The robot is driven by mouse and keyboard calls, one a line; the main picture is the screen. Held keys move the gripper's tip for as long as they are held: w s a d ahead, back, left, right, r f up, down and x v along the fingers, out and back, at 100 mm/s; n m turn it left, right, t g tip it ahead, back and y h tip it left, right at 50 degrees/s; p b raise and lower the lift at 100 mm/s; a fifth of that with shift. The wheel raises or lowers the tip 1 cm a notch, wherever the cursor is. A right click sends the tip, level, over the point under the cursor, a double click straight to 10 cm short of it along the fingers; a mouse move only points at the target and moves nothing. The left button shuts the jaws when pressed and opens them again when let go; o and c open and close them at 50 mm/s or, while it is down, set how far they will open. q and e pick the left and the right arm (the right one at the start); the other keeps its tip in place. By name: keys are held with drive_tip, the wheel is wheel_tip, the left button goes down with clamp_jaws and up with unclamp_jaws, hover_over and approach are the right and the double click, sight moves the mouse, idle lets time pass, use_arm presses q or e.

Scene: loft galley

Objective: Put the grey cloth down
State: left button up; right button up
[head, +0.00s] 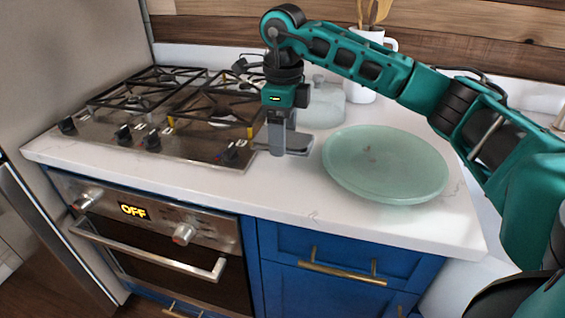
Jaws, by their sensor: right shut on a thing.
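My right gripper (283,143) points down over the counter, between the stove and the pale green plate. It is shut on a small grey thing, which I take to be the grey cloth (298,150). Its outline merges with the grey fingers, so its folds cannot be made out. It is close above the white counter (285,190); I cannot tell whether it touches. My left gripper is not in view.
The large pale green plate (385,162) lies just right of the gripper. The gas stove (165,115) is on the left. A pale green lidded pot (325,108) and a white utensil holder (362,65) stand behind. The counter's front strip is clear.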

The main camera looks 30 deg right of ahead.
sight(283, 173)
drive_tip(key=shift+f, duration=3.45)
drive_tip(key=shift+f, duration=0.15)
drive_tip(key=o, duration=0.9)
wheel_tip(283, 173, up, 12)
drive_tip(key=shift+r, duration=0.2)
